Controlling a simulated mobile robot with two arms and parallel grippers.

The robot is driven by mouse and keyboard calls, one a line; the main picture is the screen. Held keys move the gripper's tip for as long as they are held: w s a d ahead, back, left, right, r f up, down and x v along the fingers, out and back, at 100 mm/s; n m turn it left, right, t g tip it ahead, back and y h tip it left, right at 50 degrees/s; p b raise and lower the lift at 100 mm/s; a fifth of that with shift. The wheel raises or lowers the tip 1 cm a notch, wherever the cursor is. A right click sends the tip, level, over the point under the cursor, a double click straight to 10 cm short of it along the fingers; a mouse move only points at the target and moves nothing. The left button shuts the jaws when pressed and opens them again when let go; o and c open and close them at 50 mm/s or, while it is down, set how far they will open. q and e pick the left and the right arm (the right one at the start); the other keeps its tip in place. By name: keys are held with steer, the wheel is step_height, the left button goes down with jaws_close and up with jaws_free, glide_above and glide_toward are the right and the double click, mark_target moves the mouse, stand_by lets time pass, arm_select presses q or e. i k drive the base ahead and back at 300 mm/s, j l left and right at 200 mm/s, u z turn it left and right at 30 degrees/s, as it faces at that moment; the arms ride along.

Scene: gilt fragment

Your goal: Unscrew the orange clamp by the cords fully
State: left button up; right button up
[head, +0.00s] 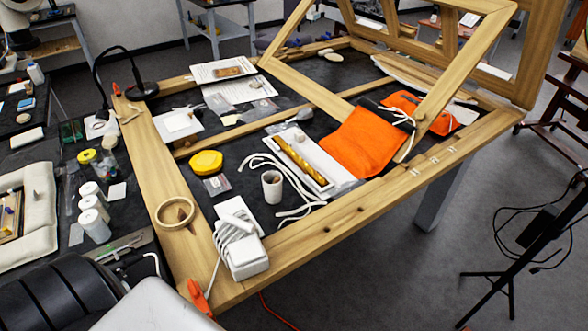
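An orange clamp (200,297) sits on the near left corner of the wooden frame (330,222), at the bottom of the head view. A white cord (213,272) runs down close beside it from a white block wrapped in cord (243,254). A second orange clamp (116,88) is at the far left corner of the frame, by a black lamp base. The clamp's screw is too small to make out. Neither of my grippers shows in the head view.
Looped white cords (285,195) lie inside the frame near a white cup (272,187). A wooden ring (174,212) sits on the left rail. An orange cloth (365,142) lies right of centre. The floor at right (440,270) is mostly clear, with a black stand.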

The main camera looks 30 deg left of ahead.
mark_target(196, 292)
steer(key=u, duration=0.45)
steer(key=l+u, duration=0.15)
steer(key=u, duration=0.75)
steer(key=k+l+u, duration=0.1)
steer(key=u, duration=0.3)
steer(key=i+j+u, duration=0.2)
